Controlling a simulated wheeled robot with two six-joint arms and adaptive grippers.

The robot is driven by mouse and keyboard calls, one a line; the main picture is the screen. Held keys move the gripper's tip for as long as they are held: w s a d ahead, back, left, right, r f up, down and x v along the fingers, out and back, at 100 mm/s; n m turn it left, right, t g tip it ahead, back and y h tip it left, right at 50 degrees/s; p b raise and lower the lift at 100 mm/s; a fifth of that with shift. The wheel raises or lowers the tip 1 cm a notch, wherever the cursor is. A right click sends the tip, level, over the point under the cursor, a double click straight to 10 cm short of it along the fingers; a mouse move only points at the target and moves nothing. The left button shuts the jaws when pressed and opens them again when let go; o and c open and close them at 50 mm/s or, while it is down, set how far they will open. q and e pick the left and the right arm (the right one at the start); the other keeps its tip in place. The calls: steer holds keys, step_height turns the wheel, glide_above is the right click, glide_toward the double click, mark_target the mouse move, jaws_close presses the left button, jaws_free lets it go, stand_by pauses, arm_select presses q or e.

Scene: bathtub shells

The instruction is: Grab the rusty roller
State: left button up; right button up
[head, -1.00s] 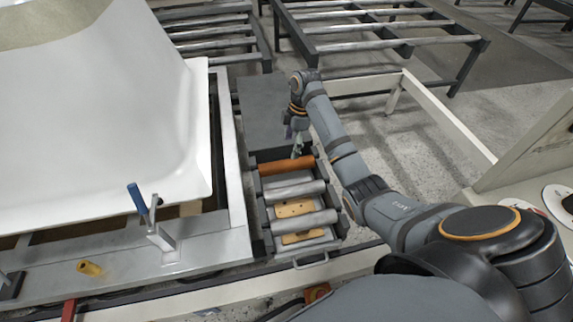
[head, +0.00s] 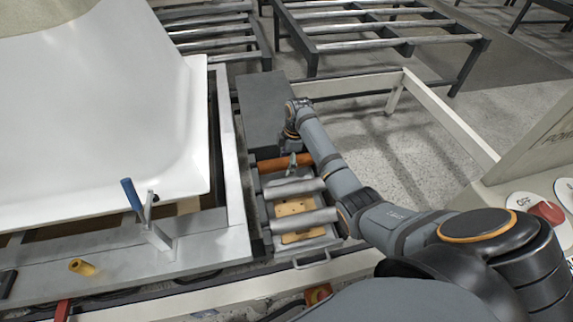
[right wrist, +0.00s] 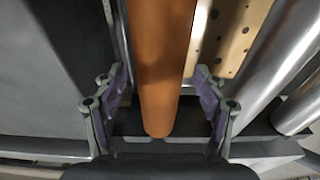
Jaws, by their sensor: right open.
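The rusty roller (head: 268,164) is an orange-brown cylinder lying across the far end of a grey frame in the head view. In the right wrist view the roller (right wrist: 163,50) runs from the top edge down to a rounded end in the middle. My right gripper (head: 291,166) is over the roller, pointing down. In the right wrist view my right gripper (right wrist: 159,100) is open, with one finger on each side of the roller and visible gaps between. The head view partly hides the roller behind the gripper. My left gripper is not in view.
Two silver rollers (head: 291,188) lie parallel to it, nearer me, above a perforated tan plate (head: 295,207). A dark grey flat cover (head: 262,108) adjoins the frame behind. A big white tub shell (head: 100,120) stands left. A cream rail (head: 450,120) runs on the right.

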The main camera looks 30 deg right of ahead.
steer(key=shift+c, duration=0.4)
jaws_close()
steer(key=shift+r, duration=0.1)
